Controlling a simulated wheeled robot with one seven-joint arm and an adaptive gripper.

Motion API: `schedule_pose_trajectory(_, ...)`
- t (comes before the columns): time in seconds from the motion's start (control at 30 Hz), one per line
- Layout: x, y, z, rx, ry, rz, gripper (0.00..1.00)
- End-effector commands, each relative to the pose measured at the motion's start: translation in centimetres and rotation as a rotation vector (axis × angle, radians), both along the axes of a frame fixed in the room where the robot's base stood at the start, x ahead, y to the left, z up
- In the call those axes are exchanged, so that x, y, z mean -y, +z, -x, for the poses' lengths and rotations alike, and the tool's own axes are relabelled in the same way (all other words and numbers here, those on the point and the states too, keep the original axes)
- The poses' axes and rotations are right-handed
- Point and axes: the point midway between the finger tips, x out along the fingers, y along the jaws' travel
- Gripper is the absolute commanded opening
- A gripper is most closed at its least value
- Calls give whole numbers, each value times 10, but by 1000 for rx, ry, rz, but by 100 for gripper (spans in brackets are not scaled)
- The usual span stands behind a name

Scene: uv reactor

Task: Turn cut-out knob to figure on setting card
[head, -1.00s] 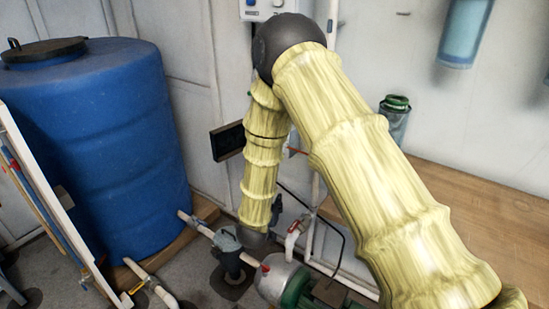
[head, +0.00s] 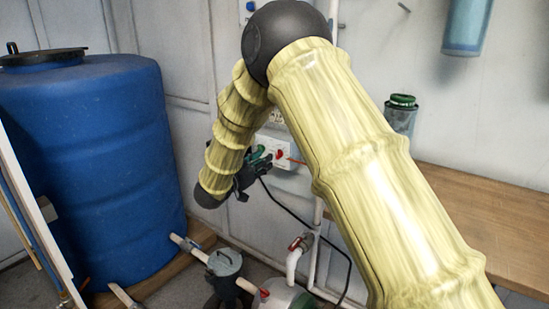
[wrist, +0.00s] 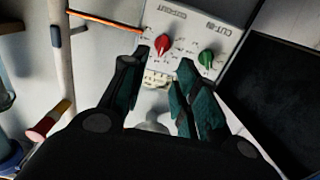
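The control box (wrist: 205,25) is pale, with a red knob (wrist: 162,43) beside the cut-out lettering and a green knob (wrist: 206,58) beside the cut-in lettering. In the head view, the box's red knob (head: 279,154) is just right of my gripper (head: 250,172). In the wrist view, my gripper (wrist: 158,66) is open and empty, its dark green fingers spread below the knobs, apart from the red knob. A small cream card (wrist: 158,79) with print too small to read shows between the fingers, partly hidden; it may be the setting card.
A dark panel (wrist: 280,85) is close to the box. An orange-red rod (wrist: 98,18) runs along the wall. A blue barrel (head: 85,160) stands left, pipes with a red-handled valve (head: 298,243) lie below, and a wooden bench (head: 480,215) is right.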

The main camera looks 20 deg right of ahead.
Motion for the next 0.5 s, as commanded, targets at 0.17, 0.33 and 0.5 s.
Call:
schedule_pose_trajectory(0.17, 25, -3, -18, 2, -2, -1, 30)
schedule_pose_trajectory(0.33, 43, -2, -33, 1, 0, 0, 30)
schedule_pose_trajectory(0.5, 55, -2, -42, 1, 0, -1, 30)
